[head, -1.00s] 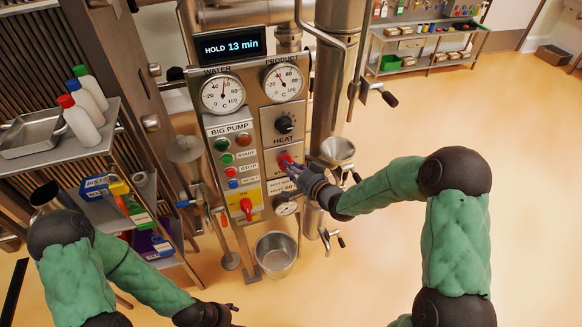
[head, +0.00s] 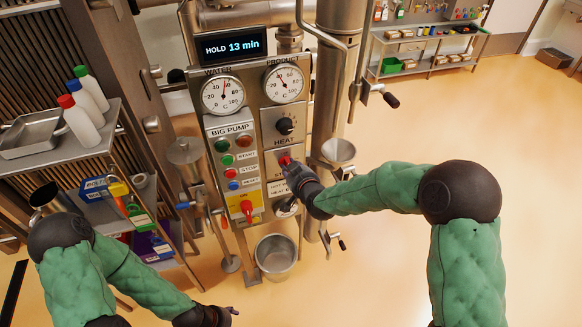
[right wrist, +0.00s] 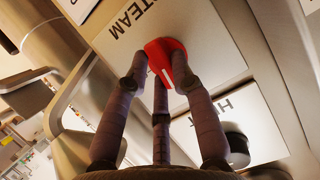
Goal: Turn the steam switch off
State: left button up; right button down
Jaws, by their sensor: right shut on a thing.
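The steam switch is a red knob (head: 285,160) on the lower right plate of the control panel. In the right wrist view the red knob (right wrist: 166,52) sits beside the word STEAM, with a white mark on its face. My right gripper (head: 290,168) is at the knob in the head view. In the right wrist view the fingers of my right gripper (right wrist: 161,84) are closed around the knob and partly hide it. My left gripper (head: 222,313) hangs low, away from the panel, and its fingers are too small to read.
The black HEAT knob (head: 285,126) is just above the steam switch. Big-pump buttons (head: 227,159) and another red switch (head: 247,207) are to the left. A metal funnel (head: 338,151) stands to the right, and a bucket (head: 275,257) is below.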

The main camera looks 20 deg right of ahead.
jog(key=shift+s+a+f+n+h+p, duration=0.15)
jog(key=shift+n+h+p, duration=0.25)
jog(key=shift+n, duration=0.2)
jog(key=c, duration=1)
grip_release()
jog(key=shift+c, duration=0.2)
jog(key=v, duration=1.1)
jog(key=shift+s+r, duration=0.3)
jog(key=shift+r, duration=0.05)
